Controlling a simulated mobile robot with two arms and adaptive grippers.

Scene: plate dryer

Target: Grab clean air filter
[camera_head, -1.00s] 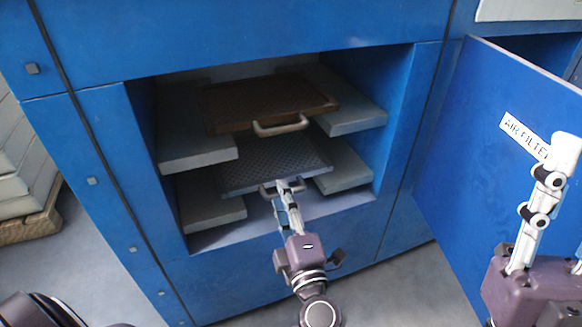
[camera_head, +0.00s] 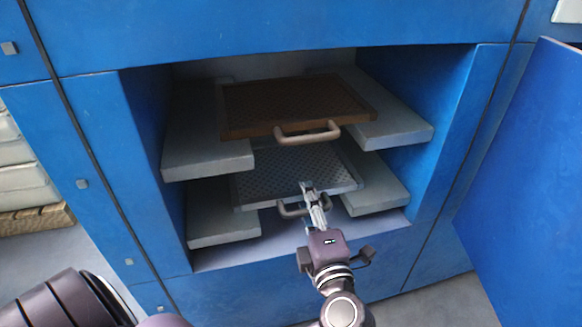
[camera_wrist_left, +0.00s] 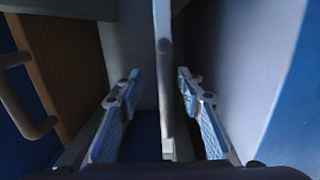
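The grey perforated filter (camera_head: 285,172) lies on the lower pair of ledges in the blue cabinet, its handle (camera_head: 290,210) facing out. A brown, dirty-looking filter (camera_head: 290,103) with its own handle (camera_head: 308,134) lies on the upper ledges. My left gripper (camera_head: 312,188) is at the grey filter's handle. In the left wrist view its fingers (camera_wrist_left: 158,76) are apart, with a pale bar (camera_wrist_left: 164,75), apparently that handle, between them; I see gaps on both sides. The brown filter (camera_wrist_left: 62,70) shows at the left there. My right gripper is out of view.
Pale side ledges (camera_head: 205,150) flank both filters, and the blue cabinet walls (camera_head: 440,120) enclose them. The open blue door (camera_head: 525,170) stands at the right. Stacked pale items (camera_head: 25,180) on a brown base are at the far left.

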